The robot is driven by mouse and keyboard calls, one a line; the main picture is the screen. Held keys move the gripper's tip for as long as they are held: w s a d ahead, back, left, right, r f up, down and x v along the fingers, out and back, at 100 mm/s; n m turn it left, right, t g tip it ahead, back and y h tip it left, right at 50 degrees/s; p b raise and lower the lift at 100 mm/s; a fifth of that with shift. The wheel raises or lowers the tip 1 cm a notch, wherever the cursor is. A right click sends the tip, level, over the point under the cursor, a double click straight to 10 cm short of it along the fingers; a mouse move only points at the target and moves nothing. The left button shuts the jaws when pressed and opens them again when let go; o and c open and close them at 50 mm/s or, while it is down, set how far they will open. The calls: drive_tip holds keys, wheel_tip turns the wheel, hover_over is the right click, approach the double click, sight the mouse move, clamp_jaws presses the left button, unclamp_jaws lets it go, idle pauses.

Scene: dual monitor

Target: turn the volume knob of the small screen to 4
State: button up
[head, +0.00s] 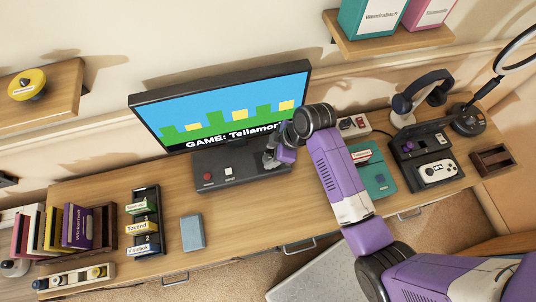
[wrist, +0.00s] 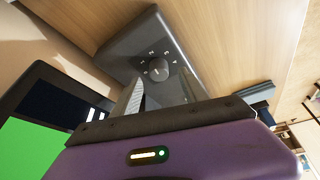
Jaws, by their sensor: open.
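A round dark volume knob (wrist: 157,69) sits on the dark control box (wrist: 130,45) in the wrist view, with small numerals around it, seemingly 1 to 4. I cannot read for sure which numeral it points to. My gripper (wrist: 163,93) is open, its fingers close to the knob with nothing between them; contact cannot be told. In the head view my gripper (head: 277,157) is over the right end of the control box (head: 235,161) and hides the knob. A screen (head: 225,108) showing "GAME: Tellamor…" stands behind the box; part of a screen (wrist: 35,140) shows in the wrist view.
The box also bears a red button (head: 207,176) and a white switch (head: 229,171). A blue book (head: 192,232) and a labelled rack (head: 146,221) lie left. A shelf (head: 390,42) hangs above.

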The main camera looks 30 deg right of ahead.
sight(267, 159)
drive_tip(key=shift+x, duration=1.4)
clamp_jaws()
drive_tip(key=shift+s, duration=0.1)
